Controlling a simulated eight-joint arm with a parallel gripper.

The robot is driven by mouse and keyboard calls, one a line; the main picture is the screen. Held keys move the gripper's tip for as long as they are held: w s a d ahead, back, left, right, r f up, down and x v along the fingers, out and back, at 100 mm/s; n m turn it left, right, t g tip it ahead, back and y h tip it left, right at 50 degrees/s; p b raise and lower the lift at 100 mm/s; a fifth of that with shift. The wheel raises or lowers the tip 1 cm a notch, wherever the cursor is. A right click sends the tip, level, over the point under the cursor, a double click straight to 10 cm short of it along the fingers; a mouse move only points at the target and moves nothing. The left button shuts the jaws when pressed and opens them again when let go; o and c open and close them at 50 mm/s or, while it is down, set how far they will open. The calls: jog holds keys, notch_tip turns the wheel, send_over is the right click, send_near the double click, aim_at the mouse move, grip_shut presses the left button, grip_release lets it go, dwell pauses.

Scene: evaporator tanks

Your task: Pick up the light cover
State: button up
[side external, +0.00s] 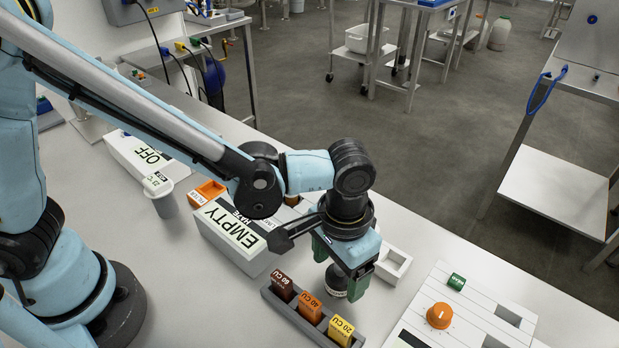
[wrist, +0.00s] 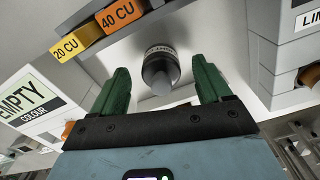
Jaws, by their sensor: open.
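A small dark round piece with a pale lettered band, which looks like the light cover (wrist: 160,66), lies between the tips of my fingers in the wrist view. In the side view the dark piece (side external: 334,283) shows just under my gripper (side external: 340,276), partly hidden by a finger. My gripper points down with its two green fingers apart, one on each side of the piece. In the wrist view the gripper (wrist: 162,82) shows a gap between each finger and the piece, so it is not clamped. The band's lettering is too small to read.
A grey rack (side external: 312,328) with brown, orange and yellow CU blocks stands close to my gripper. A box marked EMPTY (side external: 235,238) is to the left, a white open tray (side external: 396,262) just right. A panel with an orange knob (side external: 440,316) lies further right.

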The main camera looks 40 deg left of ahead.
jog(key=shift+f, duration=1.2)
jog(key=c, duration=1)
jog(key=shift+r, duration=0.1)
